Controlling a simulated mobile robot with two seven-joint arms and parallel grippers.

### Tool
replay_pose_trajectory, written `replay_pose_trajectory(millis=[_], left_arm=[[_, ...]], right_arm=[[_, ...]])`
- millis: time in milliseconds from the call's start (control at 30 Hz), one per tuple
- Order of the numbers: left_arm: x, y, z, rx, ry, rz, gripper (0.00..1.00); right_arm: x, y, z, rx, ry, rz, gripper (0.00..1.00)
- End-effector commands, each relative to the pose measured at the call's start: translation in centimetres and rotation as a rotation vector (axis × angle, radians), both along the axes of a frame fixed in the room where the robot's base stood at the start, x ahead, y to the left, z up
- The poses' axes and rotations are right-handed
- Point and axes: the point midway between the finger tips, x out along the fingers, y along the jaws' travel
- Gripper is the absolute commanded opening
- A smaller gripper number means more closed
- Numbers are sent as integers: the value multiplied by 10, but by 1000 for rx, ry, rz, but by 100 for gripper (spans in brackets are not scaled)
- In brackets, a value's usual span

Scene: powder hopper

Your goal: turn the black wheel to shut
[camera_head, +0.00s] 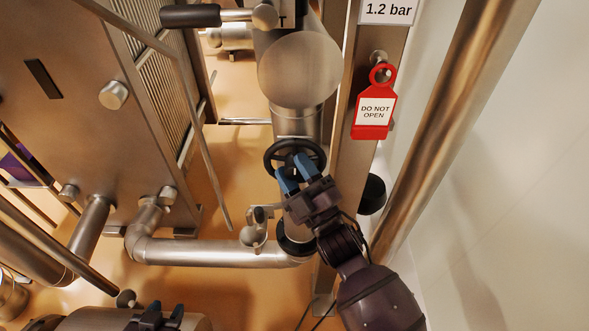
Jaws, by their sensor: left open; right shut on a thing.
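The black wheel (269,157) is a round handwheel on the vertical steel pipe, right of centre in the head view. My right gripper (288,178) reaches up to it from the lower right. Its blue fingers are shut on the near part of the wheel and hide some of the rim and hub. My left gripper (158,316) is at the bottom edge, left of centre, apart from the wheel. Its two dark fingertips are spread and empty, and the rest of it is cut off.
A red "DO NOT OPEN" tag (373,113) hangs on the steel post right of the wheel, below a "1.2 bar" sign (388,10). A horizontal steel pipe (215,253) runs left below the wheel. A large ribbed steel unit (75,60) fills the upper left. A diagonal pipe (450,110) stands at right.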

Motion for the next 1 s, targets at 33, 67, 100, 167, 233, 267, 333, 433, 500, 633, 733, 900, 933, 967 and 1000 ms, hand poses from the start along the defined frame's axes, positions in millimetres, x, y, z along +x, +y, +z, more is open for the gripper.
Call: replay_pose_trajectory(millis=[33,67,100,167,233,267,333,433,500,633,733,900,933,967,1000], left_arm=[[0,0,0,0,0,0,43],[0,0,0,0,-1,0,43],[0,0,1,0,-1,0,43],[0,0,1,0,-1,0,43],[0,0,1,0,-1,0,43],[0,0,1,0,-1,0,43],[-1,0,0,0,0,0,43],[-2,0,0,0,1,1,43],[-2,0,0,0,2,2,43],[-3,0,-1,0,3,2,43],[-3,0,-1,-1,4,2,43],[-3,0,-3,-2,6,3,43],[-3,0,-3,-1,7,3,43],[-3,0,-4,-2,7,4,43],[-4,0,-5,-2,8,4,43]], right_arm=[[0,0,-1,2,2,1,20],[0,0,0,2,2,1,20],[0,0,0,2,2,1,20],[0,0,0,2,2,1,20],[0,0,0,2,2,1,20],[0,0,0,2,2,1,20],[0,0,0,2,2,1,48],[0,0,0,1,0,2,53],[0,0,0,1,0,2,53],[0,0,0,1,0,1,53],[-3,-2,-2,0,1,1,53],[-19,-13,-14,-1,3,0,53],[-23,-16,-17,-1,4,0,53],[-27,-19,-20,-1,4,0,53],[-32,-23,-23,-1,5,0,53]])
